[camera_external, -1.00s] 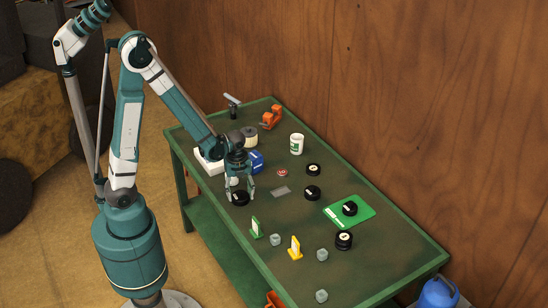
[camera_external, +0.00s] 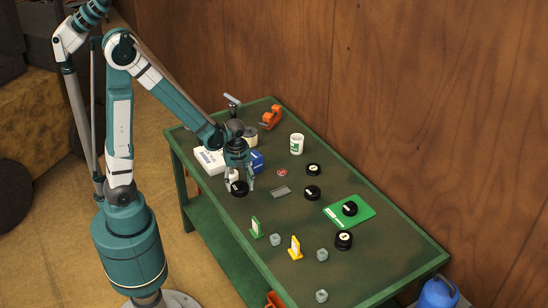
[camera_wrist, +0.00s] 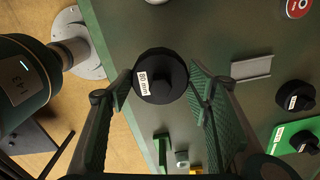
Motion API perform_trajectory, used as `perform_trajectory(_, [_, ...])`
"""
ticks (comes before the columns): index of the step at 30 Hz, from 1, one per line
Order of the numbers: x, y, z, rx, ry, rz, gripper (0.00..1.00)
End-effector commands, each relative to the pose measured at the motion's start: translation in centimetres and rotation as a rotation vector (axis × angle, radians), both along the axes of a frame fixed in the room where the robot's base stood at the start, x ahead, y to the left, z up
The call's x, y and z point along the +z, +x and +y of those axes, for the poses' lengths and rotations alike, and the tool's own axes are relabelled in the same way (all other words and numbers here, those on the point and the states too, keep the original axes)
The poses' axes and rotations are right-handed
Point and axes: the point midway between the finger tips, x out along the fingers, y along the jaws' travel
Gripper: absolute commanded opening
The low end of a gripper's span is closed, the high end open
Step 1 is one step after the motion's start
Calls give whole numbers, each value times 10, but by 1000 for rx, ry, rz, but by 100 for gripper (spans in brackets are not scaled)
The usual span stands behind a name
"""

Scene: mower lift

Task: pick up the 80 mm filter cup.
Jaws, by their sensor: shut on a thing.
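The 80 mm filter cup (camera_wrist: 160,76) is a round black cup with a raised knob and a white "80 mm" label, seen from above in the wrist view. In the external view it is the dark disc (camera_external: 239,188) near the table's left edge. My gripper (camera_external: 241,187) points down and is shut on the cup, one finger on each side. The cup appears a little above the tabletop.
Other black cups stand to the right, one (camera_external: 312,192) on the bare table and one (camera_external: 350,208) on a green mat (camera_external: 333,214). White (camera_external: 209,160) and blue boxes (camera_external: 257,160) stand behind my gripper.

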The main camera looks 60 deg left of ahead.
Motion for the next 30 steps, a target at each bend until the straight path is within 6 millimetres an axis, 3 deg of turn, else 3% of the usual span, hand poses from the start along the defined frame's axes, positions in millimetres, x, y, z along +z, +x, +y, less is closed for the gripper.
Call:
perform_trajectory(6, [27,0,0,0,0,0,34])
perform_trajectory(12, [40,0,0,0,0,0,34])
perform_trajectory(30, [44,0,0,0,0,0,34])
